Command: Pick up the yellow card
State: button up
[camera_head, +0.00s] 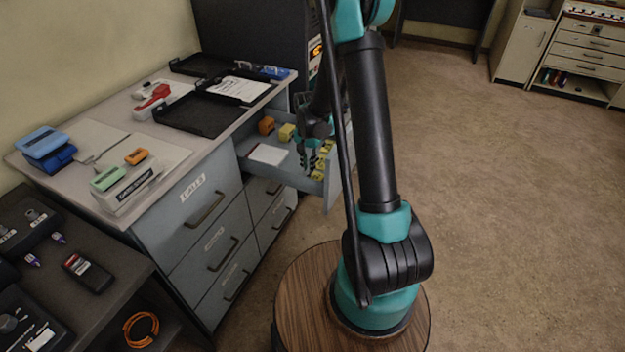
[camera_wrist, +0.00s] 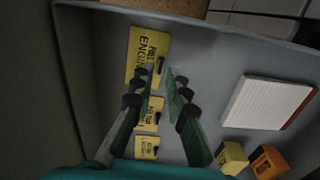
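A yellow card (camera_wrist: 150,42) with dark lettering, partly readable as "ENGINE", lies in the open grey drawer near its far wall in the wrist view. Two smaller yellow lettered pieces (camera_wrist: 148,146) (camera_wrist: 155,112) lie in line below it. Yellow pieces also show beside my gripper in the head view (camera_head: 319,176). My gripper (camera_wrist: 161,72) is open, its fingers reaching down over the drawer, with the fingertips over the lower part of the larger card. The fingers hide part of the cards. Whether they touch the card I cannot tell.
A white pad (camera_wrist: 262,103) with a red edge, a yellow block (camera_wrist: 233,157) and an orange block (camera_wrist: 268,161) share the drawer at the right. The drawer walls surround my gripper. A desk (camera_head: 222,130) with black trays (camera_head: 198,117) stands above the drawer.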

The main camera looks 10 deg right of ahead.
aim_at(314, 178)
jog(key=shift+w+f, duration=0.15)
jog(key=shift+f, duration=1.6)
jog(key=shift+c, duration=0.2)
grip_shut()
jog(key=shift+r, duration=0.1)
